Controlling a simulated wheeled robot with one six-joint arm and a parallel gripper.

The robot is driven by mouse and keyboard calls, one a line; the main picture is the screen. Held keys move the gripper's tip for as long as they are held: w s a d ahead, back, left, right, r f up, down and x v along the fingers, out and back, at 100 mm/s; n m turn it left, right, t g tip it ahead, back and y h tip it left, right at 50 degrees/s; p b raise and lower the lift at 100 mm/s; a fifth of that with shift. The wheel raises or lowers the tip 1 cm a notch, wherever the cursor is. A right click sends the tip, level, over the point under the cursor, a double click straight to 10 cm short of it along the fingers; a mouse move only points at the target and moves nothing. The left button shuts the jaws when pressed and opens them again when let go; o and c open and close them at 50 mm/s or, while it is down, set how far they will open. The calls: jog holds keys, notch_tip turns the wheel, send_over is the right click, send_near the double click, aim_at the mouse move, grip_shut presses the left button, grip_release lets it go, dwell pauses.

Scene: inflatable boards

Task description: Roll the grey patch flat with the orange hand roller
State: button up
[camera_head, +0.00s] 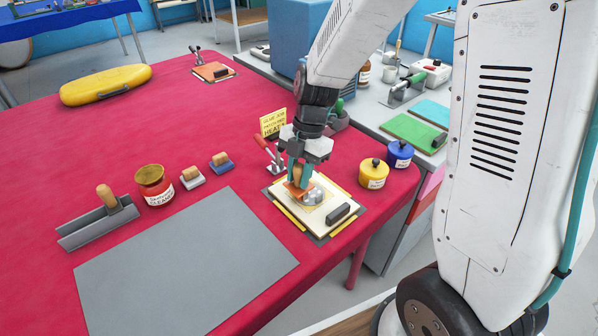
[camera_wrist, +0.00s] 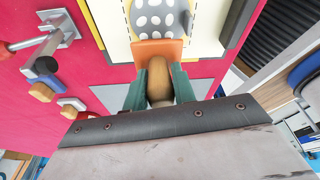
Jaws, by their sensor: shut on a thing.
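My gripper (camera_head: 300,176) is shut on the wooden handle of the orange hand roller (camera_head: 296,189), over the cream board at the table's right side. In the wrist view, the green fingers of my gripper (camera_wrist: 158,88) stand on both sides of the handle, and the orange part of the roller (camera_wrist: 158,50) points away. The grey patch (camera_head: 314,196) lies on the board just beyond the roller; in the wrist view the patch (camera_wrist: 160,18) shows pale dots. The roller's underside is hidden, so I cannot tell whether it touches the patch.
A dark block (camera_head: 338,213) sits on the cream board (camera_head: 312,222). A red-handled clamp (camera_head: 268,152) and a yellow sign (camera_head: 273,123) stand behind. Yellow (camera_head: 373,174) and blue (camera_head: 399,155) pots are at right.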

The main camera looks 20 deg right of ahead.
jog(key=shift+f, duration=0.3)
